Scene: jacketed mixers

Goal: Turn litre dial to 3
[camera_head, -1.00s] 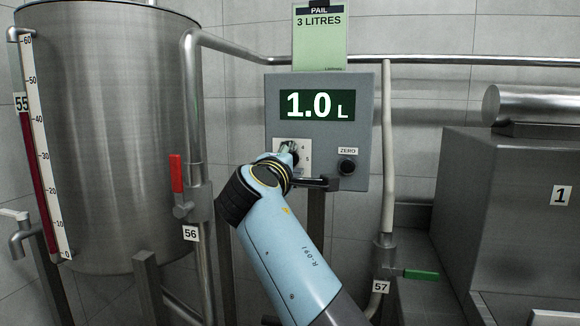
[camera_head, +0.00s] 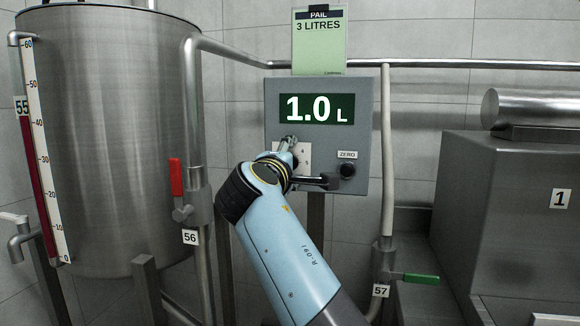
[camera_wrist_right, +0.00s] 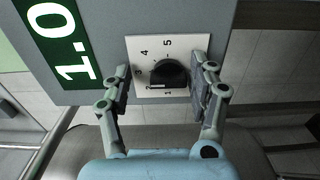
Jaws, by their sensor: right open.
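The litre dial (camera_wrist_right: 170,75) is a dark round knob on a white plate with numbers 1 to 5. A white mark on its lower left side sits near the low numbers; I cannot tell exactly which. My right gripper (camera_wrist_right: 162,82) is open, its fingers on either side of the knob with gaps showing. In the head view my right gripper (camera_head: 288,143) is in front of the plate (camera_head: 305,158) and hides the knob. The display (camera_head: 317,108) reads 1.0 L. A green card (camera_head: 319,45) above reads PAIL 3 LITRES. My left gripper is out of view.
The grey control box (camera_head: 358,120) also has a black ZERO knob (camera_head: 347,170) close to the right of my wrist. A steel tank (camera_head: 110,130) with a red-handled valve (camera_head: 177,178) stands left. A green-handled valve (camera_head: 420,278) is at lower right.

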